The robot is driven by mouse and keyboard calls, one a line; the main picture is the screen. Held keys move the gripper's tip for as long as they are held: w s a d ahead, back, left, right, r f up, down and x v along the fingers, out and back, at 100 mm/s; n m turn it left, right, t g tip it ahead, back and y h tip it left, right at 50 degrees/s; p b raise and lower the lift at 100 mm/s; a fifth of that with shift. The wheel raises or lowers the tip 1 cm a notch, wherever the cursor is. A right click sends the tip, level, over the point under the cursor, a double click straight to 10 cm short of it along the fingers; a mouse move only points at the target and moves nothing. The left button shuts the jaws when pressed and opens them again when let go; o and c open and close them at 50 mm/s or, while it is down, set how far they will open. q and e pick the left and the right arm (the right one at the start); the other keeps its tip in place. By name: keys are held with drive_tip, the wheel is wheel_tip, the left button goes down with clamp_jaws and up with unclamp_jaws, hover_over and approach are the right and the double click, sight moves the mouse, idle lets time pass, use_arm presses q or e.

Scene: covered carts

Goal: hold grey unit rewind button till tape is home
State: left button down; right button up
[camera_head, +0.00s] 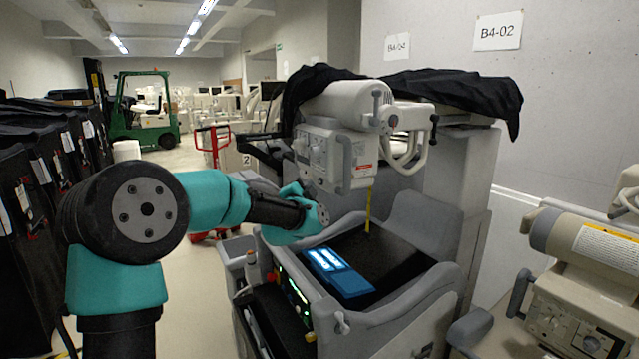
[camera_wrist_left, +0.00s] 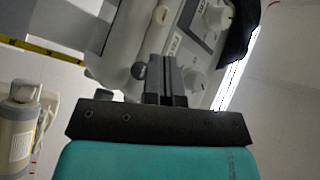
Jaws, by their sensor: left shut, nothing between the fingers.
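The grey unit's head (camera_head: 335,155) hangs over its cart and carries a panel with knobs. A yellow tape (camera_head: 368,210) hangs from the head to the black cart top; a yellow strip with dark marks, likely this tape, shows in the left wrist view (camera_wrist_left: 40,48). My left arm reaches the panel side of the head. My left gripper (camera_wrist_left: 166,65) is shut and empty, its fingertips close against the panel. My right gripper is not in view.
A blue lit screen (camera_head: 340,270) lies on the cart below. A black cover (camera_head: 455,92) drapes the unit's top. A beige unit (camera_head: 585,285) stands at the right. Black-covered carts (camera_head: 45,190) line the left. The floor behind, toward the green forklift (camera_head: 146,110), is partly open.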

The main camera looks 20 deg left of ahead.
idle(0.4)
use_arm(q)
drive_tip(key=shift+w+d, duration=0.25)
drive_tip(key=shift+w, duration=0.15)
drive_tip(key=shift+w+d, duration=0.25)
drive_tip(key=shift+w, duration=0.1)
idle(1.1)
drive_tip(key=shift+s+a, duration=0.5)
drive_tip(key=shift+s, duration=0.25)
drive_tip(key=s+a, duration=0.1)
drive_tip(key=s, duration=0.1)
drive_tip(key=s+a, duration=0.2)
idle(0.6)
drive_tip(key=shift+d, duration=0.1)
